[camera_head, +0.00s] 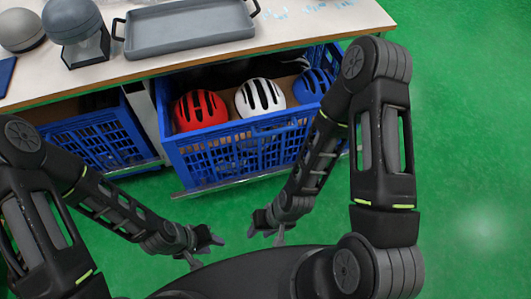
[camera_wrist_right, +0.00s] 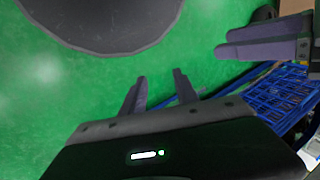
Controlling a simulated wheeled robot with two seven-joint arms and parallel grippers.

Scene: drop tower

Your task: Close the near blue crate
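The near blue crate (camera_head: 240,152) is pulled out from under the table and stands open in the head view. It holds a red helmet (camera_head: 200,109), a white helmet (camera_head: 260,97) and a blue helmet (camera_head: 311,85). Blue lattice of a crate (camera_wrist_right: 284,95) also shows at the right of the right wrist view. My left gripper (camera_head: 206,250) is open and empty, in front of the crate and apart from it. My right gripper (camera_head: 265,232) is open and empty beside it, also apart from the crate; its spread fingers show in the right wrist view (camera_wrist_right: 160,92). My right arm hides the crate's right end.
A table (camera_head: 180,66) above the crate bears a grey tray (camera_head: 190,28) and rounded objects at its left. A second blue crate (camera_head: 95,142) sits under the table to the left. Green floor is clear in front of the crate and at the right.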

